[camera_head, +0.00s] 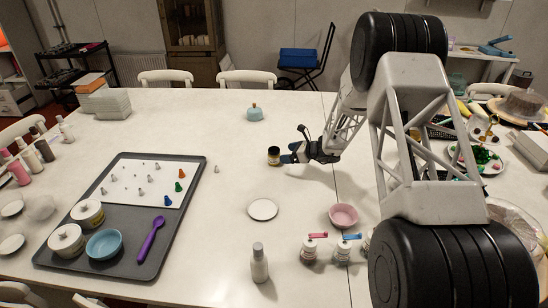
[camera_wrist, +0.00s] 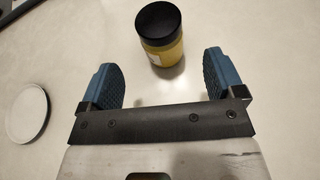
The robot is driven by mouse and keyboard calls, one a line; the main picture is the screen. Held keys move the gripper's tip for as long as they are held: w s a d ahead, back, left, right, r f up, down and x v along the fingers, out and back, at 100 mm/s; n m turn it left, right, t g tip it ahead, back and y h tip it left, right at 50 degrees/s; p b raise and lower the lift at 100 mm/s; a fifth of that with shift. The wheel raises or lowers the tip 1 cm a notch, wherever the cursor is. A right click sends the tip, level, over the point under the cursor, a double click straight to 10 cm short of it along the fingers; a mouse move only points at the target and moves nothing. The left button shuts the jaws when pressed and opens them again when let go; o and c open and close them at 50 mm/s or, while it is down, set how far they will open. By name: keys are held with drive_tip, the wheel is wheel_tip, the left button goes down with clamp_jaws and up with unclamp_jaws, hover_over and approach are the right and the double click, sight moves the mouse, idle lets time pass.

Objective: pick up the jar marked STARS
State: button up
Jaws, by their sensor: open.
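A small jar with a black lid and yellow contents (camera_head: 273,157) stands upright on the white table; in the wrist view the jar (camera_wrist: 162,42) shows a sliver of pale label at its left, with no readable word. My gripper (camera_head: 292,152) is beside it, on its right in the head view. In the wrist view my gripper's blue fingers (camera_wrist: 160,68) are spread apart, with the jar just beyond and between their tips, apparently not touched.
A white plate (camera_head: 262,209) and a pink bowl (camera_head: 343,215) lie near my gripper. A grey tray (camera_head: 190,160) with piping tips, canisters and a purple spoon is at left. A white bottle (camera_head: 259,264) stands in front. The table behind the jar is mostly clear.

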sight(274, 155)
drive_tip(key=shift+x, duration=1.3)
drive_tip(key=shift+a, duration=0.1)
drive_tip(key=shift+x, duration=2.5)
drive_tip(key=shift+w+f, duration=0.1)
drive_tip(key=c, duration=1.1)
